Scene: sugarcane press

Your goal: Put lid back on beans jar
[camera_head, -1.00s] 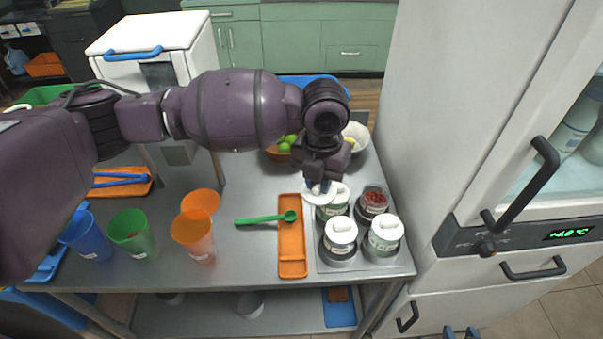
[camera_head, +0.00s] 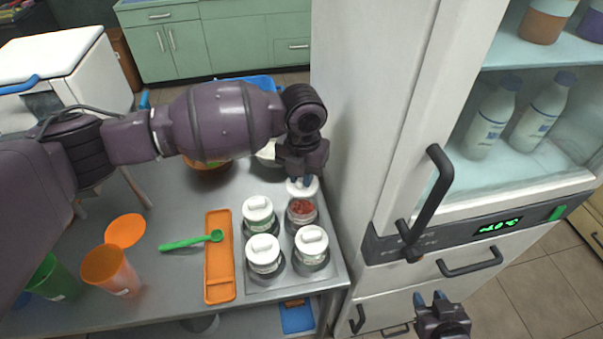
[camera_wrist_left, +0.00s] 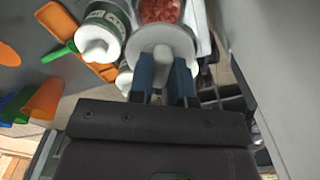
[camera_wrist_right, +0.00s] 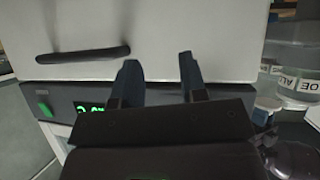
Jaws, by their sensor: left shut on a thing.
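The beans jar (camera_head: 301,213) stands open at the back right of the jar group, with red beans showing in its mouth. My left gripper (camera_head: 302,181) is shut on the knob of a round white lid (camera_head: 309,189) just behind and above that jar. In the left wrist view, the lid (camera_wrist_left: 178,42) is between the fingers, beside the red beans (camera_wrist_left: 160,10) and overlapping the jar's mouth. Whether lid and jar touch cannot be told. My right gripper (camera_head: 431,299) is open and empty in front of the fridge; its spread fingers show in the right wrist view (camera_wrist_right: 159,72).
Lidded jars stand close by: one to the left (camera_head: 258,214), two in front (camera_head: 264,254) (camera_head: 312,244). An orange tray (camera_head: 219,270) and green spoon (camera_head: 190,242) lie left of them. The fridge (camera_head: 385,130) rises close on the right.

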